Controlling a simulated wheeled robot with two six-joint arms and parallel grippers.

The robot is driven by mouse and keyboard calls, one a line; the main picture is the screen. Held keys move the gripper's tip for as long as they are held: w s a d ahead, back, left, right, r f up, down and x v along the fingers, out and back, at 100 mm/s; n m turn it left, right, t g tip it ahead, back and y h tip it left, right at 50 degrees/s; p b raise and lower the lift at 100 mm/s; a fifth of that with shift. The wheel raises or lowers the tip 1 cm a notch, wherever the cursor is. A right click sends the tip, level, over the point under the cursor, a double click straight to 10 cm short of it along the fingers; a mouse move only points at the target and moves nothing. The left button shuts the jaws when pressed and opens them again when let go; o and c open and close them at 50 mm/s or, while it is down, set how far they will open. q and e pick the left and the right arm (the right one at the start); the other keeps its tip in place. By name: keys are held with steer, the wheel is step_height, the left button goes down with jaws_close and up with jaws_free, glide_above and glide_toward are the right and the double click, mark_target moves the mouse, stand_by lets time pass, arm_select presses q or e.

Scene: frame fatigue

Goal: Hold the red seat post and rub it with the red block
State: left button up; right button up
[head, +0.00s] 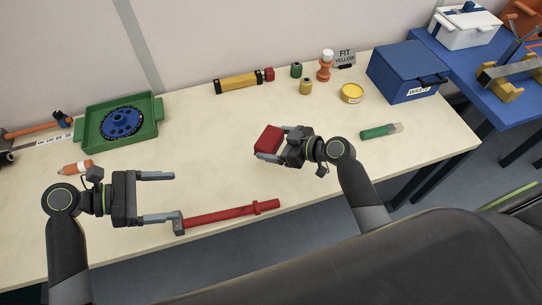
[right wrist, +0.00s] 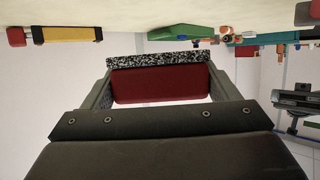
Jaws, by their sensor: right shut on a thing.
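My right gripper (head: 270,143) is shut on the red block (head: 267,138), up and to the right of the post. In the right wrist view the red block (right wrist: 162,84) sits between the fingers and has a speckled black-and-white layer along one side.
A green tray (head: 157,132) with a blue chainring stands at the back left. An orange bottle (head: 75,167) lies by my left arm. The table's middle is clear.

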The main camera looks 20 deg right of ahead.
arm_select(q)
steer(key=v, duration=1.2)
steer(key=shift+f, duration=0.1)
